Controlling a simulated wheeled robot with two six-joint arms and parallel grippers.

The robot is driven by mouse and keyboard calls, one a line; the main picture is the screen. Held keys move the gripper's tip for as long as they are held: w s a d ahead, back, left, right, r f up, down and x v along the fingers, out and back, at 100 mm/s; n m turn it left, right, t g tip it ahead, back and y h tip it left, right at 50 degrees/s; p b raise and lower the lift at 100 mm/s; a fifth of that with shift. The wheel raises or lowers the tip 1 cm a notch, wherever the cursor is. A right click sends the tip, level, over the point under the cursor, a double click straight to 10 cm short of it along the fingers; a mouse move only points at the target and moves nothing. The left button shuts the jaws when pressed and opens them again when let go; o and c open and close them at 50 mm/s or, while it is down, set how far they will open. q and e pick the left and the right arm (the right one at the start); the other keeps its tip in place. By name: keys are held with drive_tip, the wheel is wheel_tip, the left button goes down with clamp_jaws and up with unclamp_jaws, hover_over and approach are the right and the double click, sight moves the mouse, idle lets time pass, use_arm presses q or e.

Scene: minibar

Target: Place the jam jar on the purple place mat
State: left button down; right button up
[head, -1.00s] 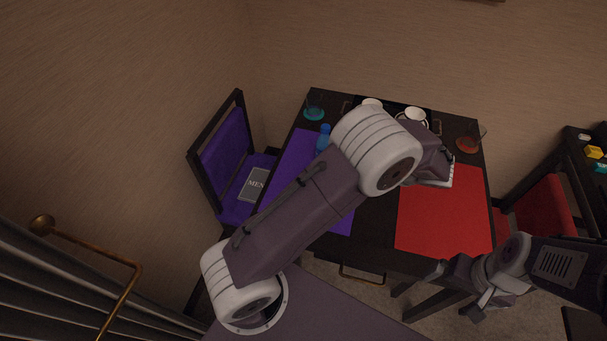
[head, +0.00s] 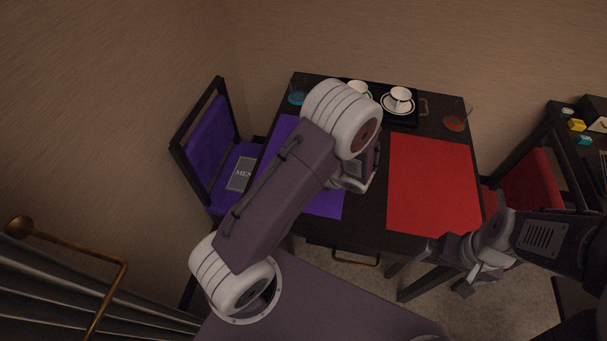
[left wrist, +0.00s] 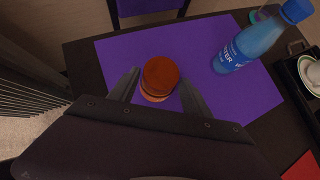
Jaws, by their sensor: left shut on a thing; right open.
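The jam jar (left wrist: 160,76) has an orange-brown lid and sits between the fingers of my left gripper (left wrist: 160,80) in the left wrist view. My left gripper is shut on it. The jar appears over the purple place mat (left wrist: 220,100); I cannot tell whether it touches the mat. In the head view my left arm covers part of the purple mat (head: 326,204) and hides the jar; the left gripper is mostly hidden too. My right gripper (head: 447,270) is open and empty, near the front right of the table.
A blue water bottle (left wrist: 247,47) stands at the right of the purple mat in the left wrist view. A red place mat (head: 432,185) is bare. A tray at the back holds white cups (head: 400,97). Glasses (head: 455,122) stand at the back corners. A purple chair (head: 210,145) is left.

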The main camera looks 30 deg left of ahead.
use_arm(q)
drive_tip(key=shift+f, duration=0.15)
drive_tip(key=shift+c, duration=2.4)
unclamp_jaws()
